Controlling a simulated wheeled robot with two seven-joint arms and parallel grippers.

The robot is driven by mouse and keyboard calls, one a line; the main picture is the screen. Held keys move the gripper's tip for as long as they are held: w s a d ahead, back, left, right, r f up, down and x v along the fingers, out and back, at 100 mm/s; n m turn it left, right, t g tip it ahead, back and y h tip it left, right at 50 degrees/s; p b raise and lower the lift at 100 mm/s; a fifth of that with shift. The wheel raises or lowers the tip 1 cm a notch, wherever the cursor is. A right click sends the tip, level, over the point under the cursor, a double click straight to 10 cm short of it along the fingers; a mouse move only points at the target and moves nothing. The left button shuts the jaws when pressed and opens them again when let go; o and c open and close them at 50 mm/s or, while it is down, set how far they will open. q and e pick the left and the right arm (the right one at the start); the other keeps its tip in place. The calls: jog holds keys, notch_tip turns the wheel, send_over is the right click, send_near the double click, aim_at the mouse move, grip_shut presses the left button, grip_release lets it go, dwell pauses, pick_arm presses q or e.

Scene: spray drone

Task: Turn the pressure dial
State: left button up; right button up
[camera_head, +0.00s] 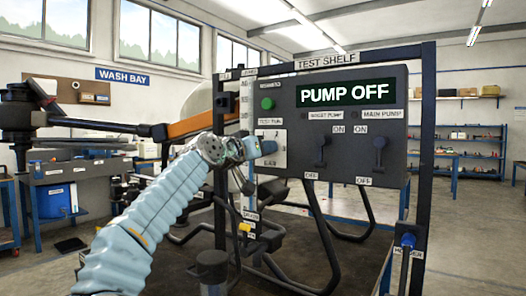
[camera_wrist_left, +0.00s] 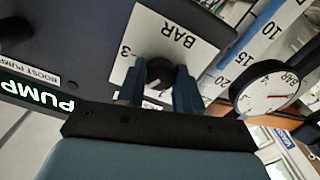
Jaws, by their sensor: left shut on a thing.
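The pressure dial is a dark round knob (camera_wrist_left: 160,74) on a white plate (camera_wrist_left: 190,30) marked BAR, with a 3 at one side. In the head view the plate (camera_head: 280,148) sits on the left part of the dark control panel (camera_head: 350,112), and the knob is hidden behind my gripper. My left gripper (camera_head: 262,148) reaches it from the left; in the left wrist view its blue fingers (camera_wrist_left: 160,92) stand on either side of the knob and are shut on it. My right gripper is not in view.
The panel's display (camera_head: 346,93) reads PUMP OFF. Below it are two pump switches, the left one (camera_head: 321,150) and the right one (camera_head: 380,150). A green button (camera_head: 267,103) sits above the dial plate. A round pressure gauge (camera_wrist_left: 268,95) is close by. Black hoses (camera_head: 325,240) loop below the panel.

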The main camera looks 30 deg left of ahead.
pick_arm(q)
jog(key=shift+w+f, duration=0.1)
jog(key=shift+f, duration=0.1)
dwell(0.3)
jog(key=o, duration=1)
jog(key=shift+o, duration=0.2)
jog(key=shift+r, duration=0.1)
jog(key=s+a+b, duration=0.1)
jog(key=s+b, duration=0.3)
jog(key=s, duration=1)
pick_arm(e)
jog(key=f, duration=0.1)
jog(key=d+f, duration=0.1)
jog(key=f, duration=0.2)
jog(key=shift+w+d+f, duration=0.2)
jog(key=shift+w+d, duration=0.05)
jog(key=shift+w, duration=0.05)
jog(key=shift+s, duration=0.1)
